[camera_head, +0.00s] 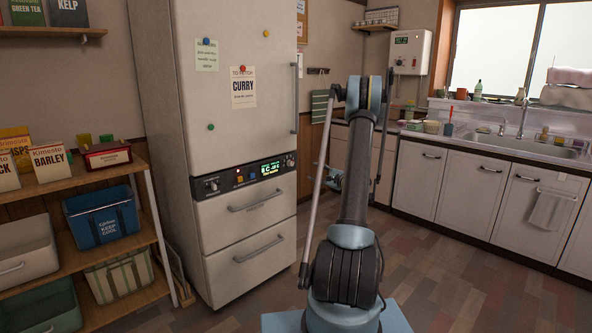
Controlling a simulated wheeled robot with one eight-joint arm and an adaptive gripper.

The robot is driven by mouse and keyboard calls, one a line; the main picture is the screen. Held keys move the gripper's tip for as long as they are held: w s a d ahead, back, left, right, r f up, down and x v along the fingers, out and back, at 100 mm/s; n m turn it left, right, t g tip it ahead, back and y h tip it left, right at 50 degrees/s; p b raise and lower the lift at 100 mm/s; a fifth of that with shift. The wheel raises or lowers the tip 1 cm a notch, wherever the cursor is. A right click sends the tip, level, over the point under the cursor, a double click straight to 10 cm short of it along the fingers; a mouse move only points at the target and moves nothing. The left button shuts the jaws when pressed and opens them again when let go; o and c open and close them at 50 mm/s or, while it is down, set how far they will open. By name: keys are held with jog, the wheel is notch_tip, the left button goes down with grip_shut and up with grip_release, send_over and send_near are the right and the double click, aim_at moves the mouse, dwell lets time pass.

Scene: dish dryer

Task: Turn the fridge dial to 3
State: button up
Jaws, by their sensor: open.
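The fridge (245,85) is tall and pale and stands left of the middle, with a dark control panel (245,175) between its upper door and its drawers. A round dial (212,185) sits at the panel's left end, and another round knob (290,161) sits at its right end. The numbers around them are too small to read. A lit green display and small coloured buttons lie between them. My gripper (334,179) shows only in part, low behind my raised arm, to the right of the fridge and apart from it. It is open, and I see nothing in it.
A wooden shelf unit (148,230) with boxes and baskets stands left of the fridge. White cabinets with a sink (540,147) line the right wall. Floor (440,275) is clear in front of the fridge and cabinets. Notes and magnets are on the fridge's upper door.

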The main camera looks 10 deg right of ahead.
aim_at(292, 164)
jog(key=x, duration=1.7)
jog(key=c, duration=1.1)
